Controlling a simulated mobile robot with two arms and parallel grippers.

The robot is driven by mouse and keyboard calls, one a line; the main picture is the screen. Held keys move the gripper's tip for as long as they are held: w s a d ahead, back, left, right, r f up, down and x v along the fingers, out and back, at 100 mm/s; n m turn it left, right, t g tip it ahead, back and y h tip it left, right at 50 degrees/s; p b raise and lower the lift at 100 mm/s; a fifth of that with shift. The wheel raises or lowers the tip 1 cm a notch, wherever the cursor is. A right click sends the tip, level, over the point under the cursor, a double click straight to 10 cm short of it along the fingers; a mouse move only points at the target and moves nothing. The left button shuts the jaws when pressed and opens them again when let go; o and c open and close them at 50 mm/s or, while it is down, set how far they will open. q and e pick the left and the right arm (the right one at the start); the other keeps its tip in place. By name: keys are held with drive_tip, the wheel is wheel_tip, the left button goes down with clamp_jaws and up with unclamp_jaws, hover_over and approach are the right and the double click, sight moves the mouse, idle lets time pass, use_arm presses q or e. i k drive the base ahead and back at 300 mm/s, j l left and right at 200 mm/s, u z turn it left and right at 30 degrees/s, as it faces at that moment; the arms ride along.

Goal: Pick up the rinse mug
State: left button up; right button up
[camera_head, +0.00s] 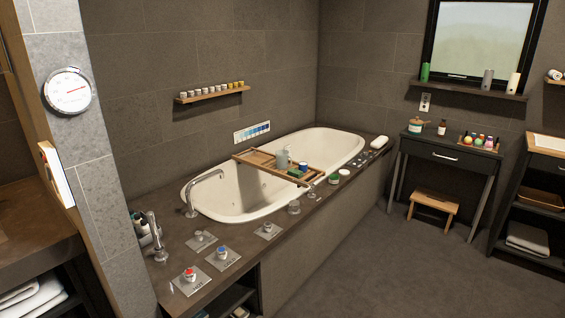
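A small grey cup-like item (294,207) stands on the tub's front ledge. Neither of my grippers is in view.
Beside the mug on the tray are a green-and-blue item (297,170) and other small things. A tall curved faucet (205,190) rises at the tub's near end. Red and blue knobs sit on the deck (215,285).

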sight(281, 157)
drive_tip(key=i+l+u, duration=0.25)
drive_tip(key=i+l, duration=0.25)
drive_tip(key=l, duration=0.15)
drive_tip(key=i+l+u, duration=0.3)
drive_tip(key=l, duration=0.4)
drive_tip(key=i+l+u, duration=0.1)
drive_tip(key=i+l, duration=0.2)
drive_tip(key=i+l+u, duration=0.15)
drive_tip(key=l, duration=0.35)
